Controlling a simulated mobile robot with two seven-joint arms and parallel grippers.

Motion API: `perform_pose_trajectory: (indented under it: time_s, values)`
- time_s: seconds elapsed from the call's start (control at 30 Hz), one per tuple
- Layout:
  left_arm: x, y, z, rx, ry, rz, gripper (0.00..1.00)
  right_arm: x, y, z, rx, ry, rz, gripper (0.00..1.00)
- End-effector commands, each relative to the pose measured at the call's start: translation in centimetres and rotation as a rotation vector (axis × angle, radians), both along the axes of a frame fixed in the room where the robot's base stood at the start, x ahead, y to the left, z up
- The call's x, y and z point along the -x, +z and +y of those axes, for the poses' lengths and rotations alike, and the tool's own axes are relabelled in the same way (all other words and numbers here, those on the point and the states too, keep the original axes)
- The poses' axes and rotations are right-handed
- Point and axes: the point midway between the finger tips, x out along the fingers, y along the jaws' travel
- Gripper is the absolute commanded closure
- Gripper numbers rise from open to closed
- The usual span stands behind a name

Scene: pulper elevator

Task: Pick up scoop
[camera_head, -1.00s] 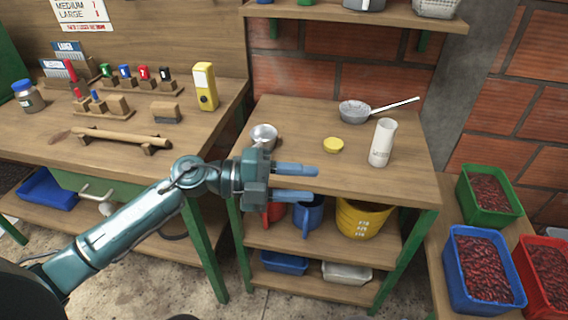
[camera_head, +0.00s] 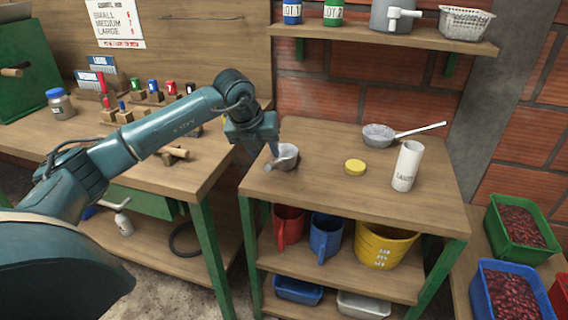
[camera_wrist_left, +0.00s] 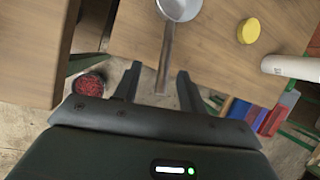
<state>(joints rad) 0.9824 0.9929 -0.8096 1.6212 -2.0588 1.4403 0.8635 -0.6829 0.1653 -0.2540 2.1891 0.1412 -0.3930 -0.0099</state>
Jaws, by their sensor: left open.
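A small metal scoop (camera_head: 286,158) lies on the left part of the wooden table top (camera_head: 325,185). In the left wrist view its bowl (camera_wrist_left: 180,8) is at the top edge, and its straight handle (camera_wrist_left: 166,58) runs down toward my gripper. My left gripper (camera_head: 264,152) is over the table's left edge beside the scoop, fingers pointing down. In the left wrist view my left gripper (camera_wrist_left: 158,76) is open, with the handle's end between the fingertips in the picture. Nothing is gripped. I cannot tell the height gap to the handle. My right gripper does not show.
A yellow lid (camera_head: 355,167), a white cylinder (camera_head: 407,166) and a long-handled strainer (camera_head: 379,137) stand farther right on the table. A shelf (camera_head: 385,40) hangs above. Red (camera_head: 288,226) and blue (camera_head: 326,237) jugs sit below.

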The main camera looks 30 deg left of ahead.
Motion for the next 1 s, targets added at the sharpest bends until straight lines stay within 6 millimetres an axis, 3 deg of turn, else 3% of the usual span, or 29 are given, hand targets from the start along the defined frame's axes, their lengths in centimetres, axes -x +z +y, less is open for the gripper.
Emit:
perform_pose_trajectory:
  time_s: [0.57,0.83,1.0]
  values:
    - [-2.4,-5.9,-1.1,0.001,-0.001,0.001,0.59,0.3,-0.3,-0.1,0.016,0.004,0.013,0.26]
    - [-2.5,-6.2,-1.0,0.001,-0.003,-0.001,0.59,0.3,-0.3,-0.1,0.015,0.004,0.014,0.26]
    - [-2.5,-6.1,-1.0,0.001,-0.003,-0.001,0.72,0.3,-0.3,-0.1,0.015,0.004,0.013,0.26]
